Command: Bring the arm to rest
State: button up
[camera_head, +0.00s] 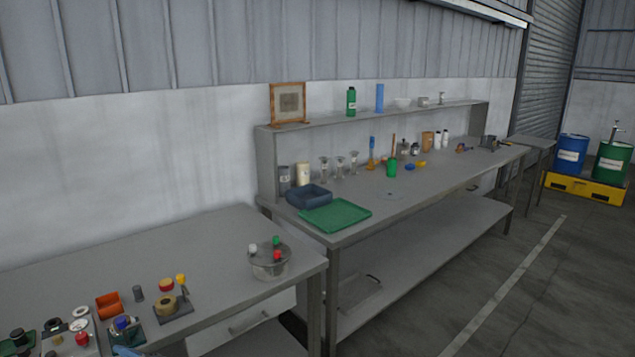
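My arm and my gripper do not show clearly in the head view, so the gripper's state is not visible. A small bluish shape lies at the bottom edge, and I cannot tell what it is. A round vessel (270,262) with white, green and red caps stands near the right end of the near workbench (215,255).
The near bench also holds an orange container (109,306) and several small parts at its left. The longer bench (420,178) carries a green tray (335,215), a dark blue bin (309,196) and glassware. Blue (571,155) and green (612,163) drums stand far right. The floor aisle is clear.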

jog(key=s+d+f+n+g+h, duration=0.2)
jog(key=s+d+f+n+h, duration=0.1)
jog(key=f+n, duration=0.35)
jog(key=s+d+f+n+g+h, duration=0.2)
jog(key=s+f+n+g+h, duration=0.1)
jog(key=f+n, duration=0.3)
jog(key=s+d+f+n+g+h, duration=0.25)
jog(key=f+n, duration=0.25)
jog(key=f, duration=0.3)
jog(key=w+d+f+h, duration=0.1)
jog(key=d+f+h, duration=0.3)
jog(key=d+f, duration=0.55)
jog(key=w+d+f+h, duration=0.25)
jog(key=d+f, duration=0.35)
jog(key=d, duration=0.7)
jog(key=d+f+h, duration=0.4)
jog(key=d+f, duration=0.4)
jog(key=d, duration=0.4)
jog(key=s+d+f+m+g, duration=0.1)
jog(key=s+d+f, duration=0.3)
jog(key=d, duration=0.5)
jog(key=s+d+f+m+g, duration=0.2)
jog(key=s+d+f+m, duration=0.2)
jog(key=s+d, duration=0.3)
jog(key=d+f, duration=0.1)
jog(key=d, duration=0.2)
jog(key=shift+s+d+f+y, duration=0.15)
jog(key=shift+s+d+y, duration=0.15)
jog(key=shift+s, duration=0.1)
